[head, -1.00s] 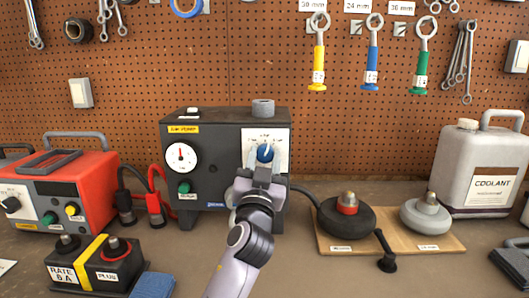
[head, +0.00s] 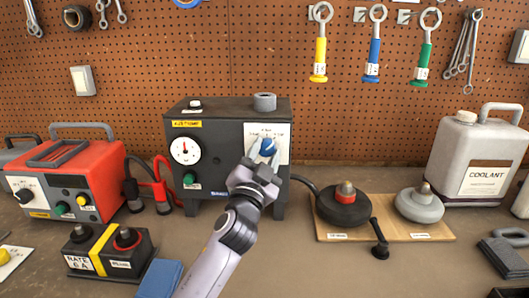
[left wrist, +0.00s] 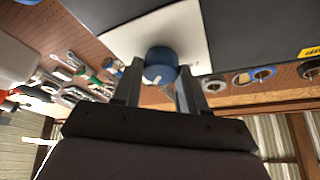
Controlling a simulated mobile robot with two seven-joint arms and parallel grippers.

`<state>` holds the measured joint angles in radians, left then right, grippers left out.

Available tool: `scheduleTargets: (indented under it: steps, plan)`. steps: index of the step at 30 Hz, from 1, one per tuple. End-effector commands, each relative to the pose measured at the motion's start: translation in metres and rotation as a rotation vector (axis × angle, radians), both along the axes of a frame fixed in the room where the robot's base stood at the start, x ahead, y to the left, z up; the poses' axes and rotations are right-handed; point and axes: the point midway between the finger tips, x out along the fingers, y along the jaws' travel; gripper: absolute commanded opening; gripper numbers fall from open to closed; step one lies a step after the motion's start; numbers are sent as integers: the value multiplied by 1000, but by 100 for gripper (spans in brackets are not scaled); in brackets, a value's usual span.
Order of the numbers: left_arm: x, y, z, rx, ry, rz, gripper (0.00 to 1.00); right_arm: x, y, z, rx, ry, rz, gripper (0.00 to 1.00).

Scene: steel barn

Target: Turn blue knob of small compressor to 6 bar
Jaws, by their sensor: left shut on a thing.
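The small compressor (head: 228,117) is a dark box on the bench, with a white round gauge (head: 185,150) and a green button (head: 189,179) on its front. Its blue knob (head: 267,147) sits on a white scale plate (head: 280,137) at the right of the front. My left gripper (head: 262,158) is shut on the knob from the front. In the left wrist view the blue knob (left wrist: 161,66) with a white mark is between the two fingers (left wrist: 158,85). The scale's numbers are too small to read. My right gripper is not in view.
A red charger (head: 70,180) stands at the left, with a black battery (head: 105,250) and blue cloth (head: 160,278) in front. A wooden board (head: 400,232) with a black disc-shaped part (head: 335,208) lies right of the compressor. A coolant jug (head: 470,150) stands further right.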

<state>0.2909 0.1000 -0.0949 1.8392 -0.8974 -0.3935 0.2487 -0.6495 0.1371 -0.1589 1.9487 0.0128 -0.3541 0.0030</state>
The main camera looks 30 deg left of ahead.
Motion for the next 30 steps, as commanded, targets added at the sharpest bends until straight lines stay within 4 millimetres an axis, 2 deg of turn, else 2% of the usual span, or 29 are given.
scheduleTargets:
  steps: [5,6,8,9,20,30]
  plan:
    - [0,1,2,6,-4,2,11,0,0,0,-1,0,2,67]
    - [0,1,2,6,-4,2,45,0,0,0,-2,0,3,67]
    - [0,1,2,5,-4,3,64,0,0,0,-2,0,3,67]
    - [0,1,2,5,-3,2,67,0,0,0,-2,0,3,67]
    - [-5,-1,-2,1,-1,1,67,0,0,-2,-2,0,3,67]
    - [-48,-10,-18,1,0,1,67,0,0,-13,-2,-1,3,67]
